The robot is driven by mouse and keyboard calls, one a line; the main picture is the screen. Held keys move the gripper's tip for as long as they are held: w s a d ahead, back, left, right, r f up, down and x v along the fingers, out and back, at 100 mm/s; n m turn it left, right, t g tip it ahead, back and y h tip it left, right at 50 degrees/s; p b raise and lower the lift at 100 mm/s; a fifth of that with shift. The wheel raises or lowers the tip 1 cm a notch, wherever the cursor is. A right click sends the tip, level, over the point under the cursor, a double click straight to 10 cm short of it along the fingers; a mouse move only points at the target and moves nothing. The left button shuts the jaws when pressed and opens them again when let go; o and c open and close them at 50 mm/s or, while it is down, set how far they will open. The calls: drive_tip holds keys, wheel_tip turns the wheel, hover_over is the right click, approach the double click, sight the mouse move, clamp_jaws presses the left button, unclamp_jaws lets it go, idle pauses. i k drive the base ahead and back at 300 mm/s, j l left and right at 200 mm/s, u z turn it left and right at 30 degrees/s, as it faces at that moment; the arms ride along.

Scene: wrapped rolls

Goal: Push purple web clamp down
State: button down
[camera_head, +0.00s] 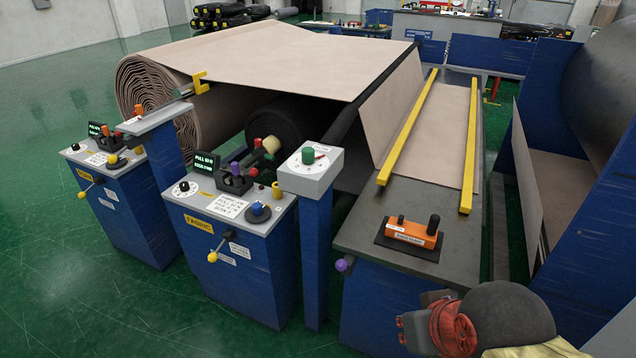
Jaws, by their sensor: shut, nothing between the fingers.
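A small purple knob (342,265) sticks out at the front left corner of the dark-topped worktable (375,225). Another purple knob (235,168) stands on a black block on the middle blue console. I cannot tell from any readable label which one is the web clamp. My gripper (404,330) is at the bottom right, in front of the worktable, pointing left. It is shut and empty, below and to the right of the table-corner purple knob and apart from it. My own wrist hides part of the table's front.
An orange block (410,233) with black knobs sits on the worktable. Yellow bars (408,125) flank the beige web. A grey post box (310,170) with a green knob stands left. Blue consoles (240,245) with levers stand further left. A blue roll stand (560,180) closes the right.

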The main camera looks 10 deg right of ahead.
sight(341, 264)
drive_tip(key=i+l+u, duration=0.15)
drive_tip(key=i, duration=0.7)
